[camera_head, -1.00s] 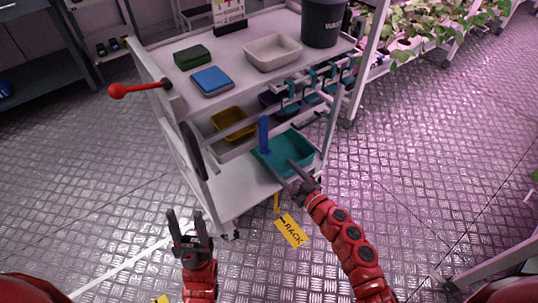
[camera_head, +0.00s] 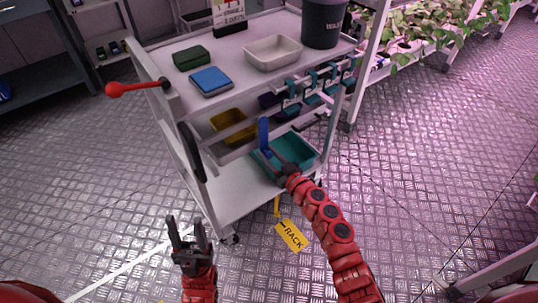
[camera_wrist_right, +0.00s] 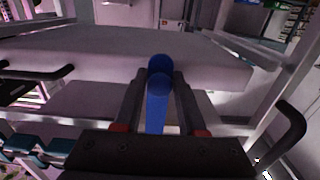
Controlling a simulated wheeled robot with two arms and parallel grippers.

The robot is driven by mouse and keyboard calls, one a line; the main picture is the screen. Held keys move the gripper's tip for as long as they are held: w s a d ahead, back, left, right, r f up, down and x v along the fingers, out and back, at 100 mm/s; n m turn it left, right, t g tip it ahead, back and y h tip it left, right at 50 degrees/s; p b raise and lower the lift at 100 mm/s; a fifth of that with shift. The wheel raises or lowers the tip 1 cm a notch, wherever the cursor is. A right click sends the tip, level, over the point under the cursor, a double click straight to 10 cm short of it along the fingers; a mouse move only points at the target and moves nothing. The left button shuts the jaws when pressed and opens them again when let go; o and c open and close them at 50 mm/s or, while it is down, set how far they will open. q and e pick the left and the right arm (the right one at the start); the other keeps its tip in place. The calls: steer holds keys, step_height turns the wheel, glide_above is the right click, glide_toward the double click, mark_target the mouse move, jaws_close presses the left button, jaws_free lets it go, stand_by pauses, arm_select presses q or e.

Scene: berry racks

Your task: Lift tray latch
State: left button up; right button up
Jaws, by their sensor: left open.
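The blue latch (camera_head: 264,134) is an upright blue bar at the teal tray (camera_head: 305,149) on the cart's lower level. In the right wrist view the blue latch (camera_wrist_right: 157,100) stands between the two fingers of my right gripper (camera_wrist_right: 159,80). The fingers are close on both sides of it; whether they touch it is unclear. In the head view my right gripper (camera_head: 274,160) is over the tray, at the latch's lower part. My left gripper (camera_head: 187,226) is open and empty, low in front of the cart's left side, away from the latch.
A red-knobbed lever (camera_head: 116,89) sticks out left. A yellow tag (camera_head: 291,235) hangs below. The surrounding floor is clear.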

jaws_close()
stand_by(1.1)
